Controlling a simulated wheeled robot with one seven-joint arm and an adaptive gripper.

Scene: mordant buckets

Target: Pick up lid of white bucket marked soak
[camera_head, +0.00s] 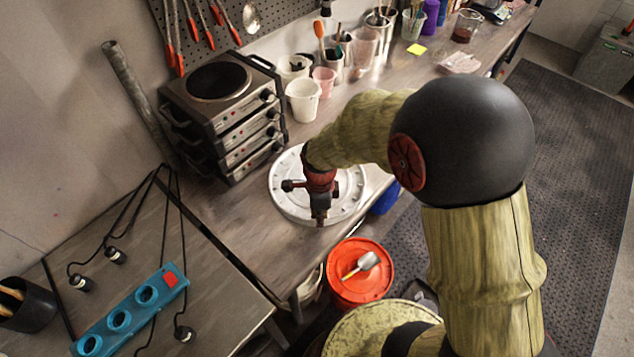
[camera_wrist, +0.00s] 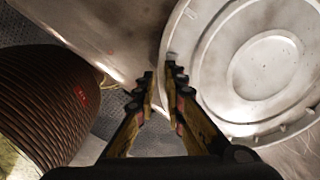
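A round white lid (camera_head: 288,208) with raised rings and small tabs round its rim lies flat at the front edge of the workbench. In the wrist view the lid (camera_wrist: 262,68) fills the upper right. No marking can be read on it, and no white bucket under it can be made out. My gripper (camera_head: 320,220) points down over the near part of the lid in the head view. In the wrist view my gripper (camera_wrist: 161,76) has its fingers a narrow gap apart, by the lid's left rim. The right finger overlaps the lid; contact cannot be told.
Stacked hotplates (camera_head: 222,115) stand behind the lid on the left. White cups (camera_head: 303,100) stand behind it. A red-lidded bucket (camera_head: 360,285) with a scoop is below the bench edge. A teal power strip (camera_head: 130,312) lies at front left.

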